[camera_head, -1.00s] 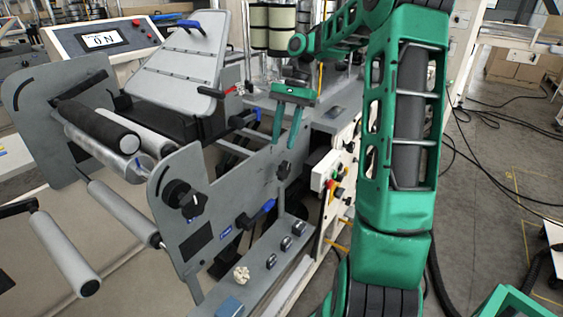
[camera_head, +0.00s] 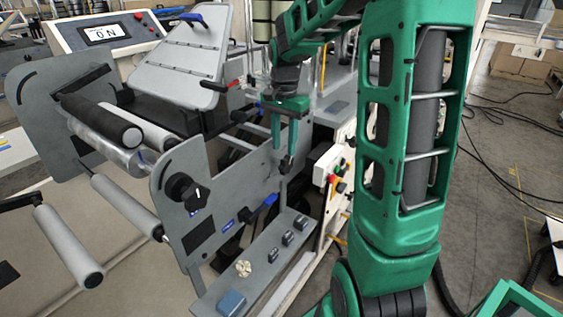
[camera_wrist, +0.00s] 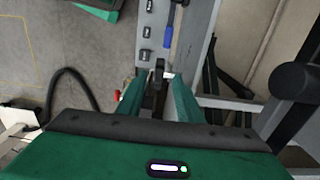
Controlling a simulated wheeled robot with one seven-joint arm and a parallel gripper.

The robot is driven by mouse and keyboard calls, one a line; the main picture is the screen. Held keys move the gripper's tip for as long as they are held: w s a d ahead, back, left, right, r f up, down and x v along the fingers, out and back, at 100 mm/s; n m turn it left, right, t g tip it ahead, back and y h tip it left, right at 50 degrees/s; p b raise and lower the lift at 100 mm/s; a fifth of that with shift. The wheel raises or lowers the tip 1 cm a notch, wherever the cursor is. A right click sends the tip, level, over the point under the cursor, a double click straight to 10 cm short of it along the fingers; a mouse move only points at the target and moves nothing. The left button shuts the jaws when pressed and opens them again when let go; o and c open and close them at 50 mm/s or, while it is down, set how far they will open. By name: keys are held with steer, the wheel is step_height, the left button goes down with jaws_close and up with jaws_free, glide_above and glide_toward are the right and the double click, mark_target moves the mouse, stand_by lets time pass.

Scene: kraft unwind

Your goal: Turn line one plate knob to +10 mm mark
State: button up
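My gripper (camera_head: 284,150) is open, its two green fingers pointing down by the far end of the grey side plate (camera_head: 232,170). A small dark knob (camera_head: 286,164) on that plate shows at the fingertips in the head view, partly hidden by them. In the wrist view a dark knob-like part (camera_wrist: 159,66) lies between the open fingers (camera_wrist: 159,78), with gaps beside it; I cannot tell if a finger touches it. A larger black knob (camera_head: 187,193) with a white line sits nearer on the plate. No millimetre scale is readable.
A blue-handled lever (camera_head: 262,209) sits low on the plate and also shows in the wrist view (camera_wrist: 169,28). Small blocks (camera_head: 288,238) line the grey ledge below. A red-and-green button box (camera_head: 330,172) stands right of the gripper. A display (camera_head: 103,33) reads ON.

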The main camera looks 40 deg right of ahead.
mark_target(283, 160)
step_height(283, 160, down, 7)
steer(key=shift+r, duration=0.15)
steer(key=shift+c, duration=0.6)
jaws_close()
